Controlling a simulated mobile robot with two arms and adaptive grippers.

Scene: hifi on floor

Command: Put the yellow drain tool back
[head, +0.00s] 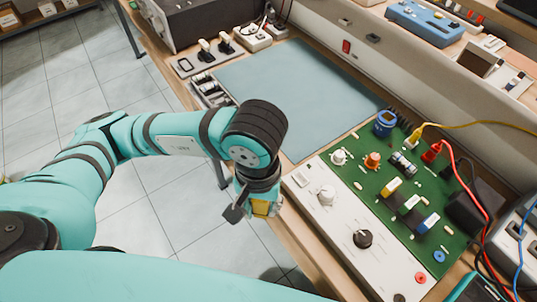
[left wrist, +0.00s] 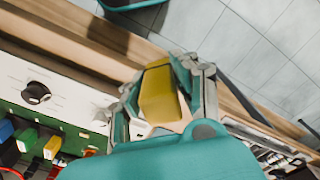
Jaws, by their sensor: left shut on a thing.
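The yellow drain tool shows as a yellow block (left wrist: 158,95) between the fingers in the left wrist view. In the head view only a small yellow part of it (head: 262,208) shows under my wrist. My left gripper (head: 252,210) is shut on it, over the front edge of the bench beside the white control panel. The gripper also shows in the left wrist view (left wrist: 165,105). The tool's lower end is hidden in the head view. My right gripper is not in view.
A green circuit board (head: 420,185) with knobs, plugs and cables lies behind the white panel (head: 335,215). A blue-grey mat (head: 300,85) is bare. Grey holders (head: 208,90) stand at its left end. Tiled floor (head: 170,225) is open in front of the bench.

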